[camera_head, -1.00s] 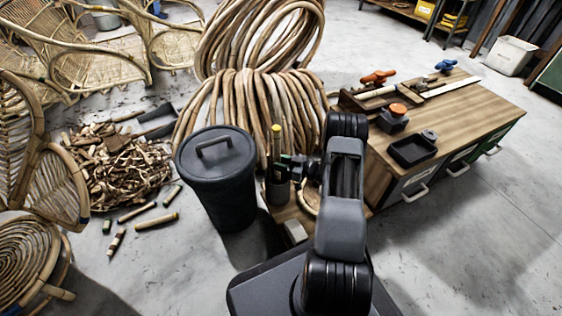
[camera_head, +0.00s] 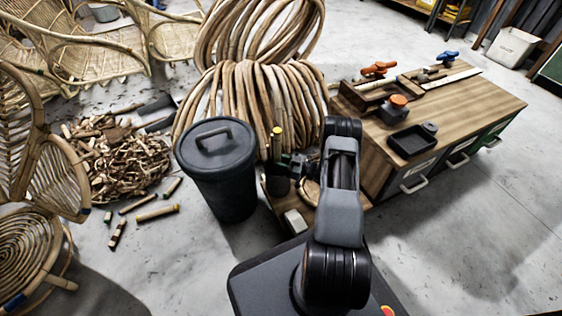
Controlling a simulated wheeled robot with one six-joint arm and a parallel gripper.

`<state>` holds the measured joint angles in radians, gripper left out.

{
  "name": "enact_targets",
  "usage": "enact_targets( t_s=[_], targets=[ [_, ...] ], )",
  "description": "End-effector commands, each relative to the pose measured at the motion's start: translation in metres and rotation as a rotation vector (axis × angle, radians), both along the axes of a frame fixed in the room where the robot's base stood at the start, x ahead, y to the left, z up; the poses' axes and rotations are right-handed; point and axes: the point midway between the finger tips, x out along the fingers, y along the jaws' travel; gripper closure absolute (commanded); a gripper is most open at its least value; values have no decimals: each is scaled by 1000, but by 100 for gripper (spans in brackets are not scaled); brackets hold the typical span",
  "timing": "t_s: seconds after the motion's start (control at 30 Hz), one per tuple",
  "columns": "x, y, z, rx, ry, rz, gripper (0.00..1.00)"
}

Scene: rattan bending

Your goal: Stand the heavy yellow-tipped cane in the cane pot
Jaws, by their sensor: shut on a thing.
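The yellow-tipped cane (camera_head: 277,146) stands upright, its yellow tip at the top. My gripper (camera_head: 283,165) is shut on the cane, reaching to it from the right. A dark round pot (camera_head: 279,187) shows directly below the gripper, in line with the cane. The cane's lower end is hidden by the gripper and pot, so I cannot tell whether it rests on the bottom. My arm hides part of the low wooden surface to the right.
A dark lidded bin (camera_head: 217,172) stands close to the left of the pot. Big rattan coils (camera_head: 265,105) rise behind. A wooden workbench (camera_head: 445,115) with clamps and a black tray (camera_head: 412,140) stands to the right. Cane offcuts (camera_head: 120,160) lie on the floor at left.

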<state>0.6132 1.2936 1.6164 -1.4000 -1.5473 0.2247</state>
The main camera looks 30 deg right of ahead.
Motion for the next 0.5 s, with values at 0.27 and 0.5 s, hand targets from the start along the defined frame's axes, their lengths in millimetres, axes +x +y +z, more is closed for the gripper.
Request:
enact_targets(
  t_s=[0.27, 0.5],
  targets=[
    [-2, 1, -15, -13, 18, -8, 93],
    [-2, 0, -16, -13, 18, -9, 55]
  ],
)
